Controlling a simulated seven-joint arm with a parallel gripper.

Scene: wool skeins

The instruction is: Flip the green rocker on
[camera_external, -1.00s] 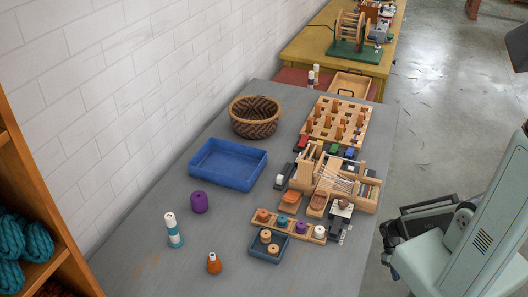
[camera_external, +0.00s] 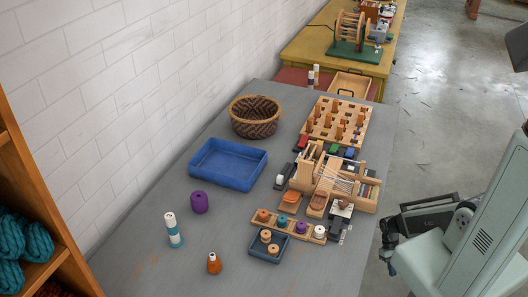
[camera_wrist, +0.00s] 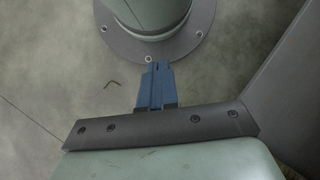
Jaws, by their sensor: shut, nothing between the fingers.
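The green rocker (camera_external: 334,149) is a small green piece in a row with a red one and a blue one. The row lies between the pegged wooden board and the small loom on the grey table. Which way the rocker is tipped is too small to tell. My gripper (camera_wrist: 158,68) shows in the wrist view with its blue fingers together and nothing between them. It points down at the floor by my base. In the external view my gripper is off the table's right side, well apart from the rocker.
The wooden loom (camera_external: 335,182) stands just in front of the rocker row and the pegged board (camera_external: 337,122) behind it. A blue tray (camera_external: 228,164), a woven basket (camera_external: 254,117) and several spools lie to the left.

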